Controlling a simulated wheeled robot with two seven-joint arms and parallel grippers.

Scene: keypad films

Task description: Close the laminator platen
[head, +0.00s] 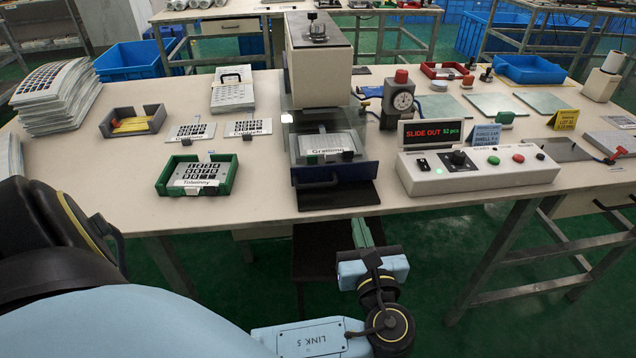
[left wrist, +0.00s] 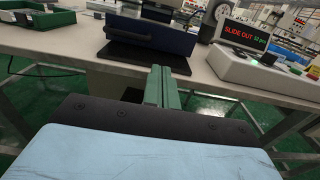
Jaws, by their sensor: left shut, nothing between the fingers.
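The laminator (head: 318,70) is a tall cream press on the table. Its platen slide, with a dark blue front (head: 350,172), sticks out toward me and carries a grey plate with a keypad film (head: 325,142). The blue front also shows in the left wrist view (left wrist: 140,36). The control box (head: 478,172) display reads "SLIDE OUT 52 pcs". My left gripper (head: 362,232) has green fingers, shut and empty, in front of the table edge, apart from the slide and slightly to its right. The fingers also show in the left wrist view (left wrist: 163,88). My right gripper is out of view.
A green tray (head: 230,175) with a keypad film stands left of the slide. A grey tray (head: 155,122), a film stack (head: 55,95) and a dial gauge (head: 402,100) stand nearby. A black pad (head: 338,196) lies below the slide front.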

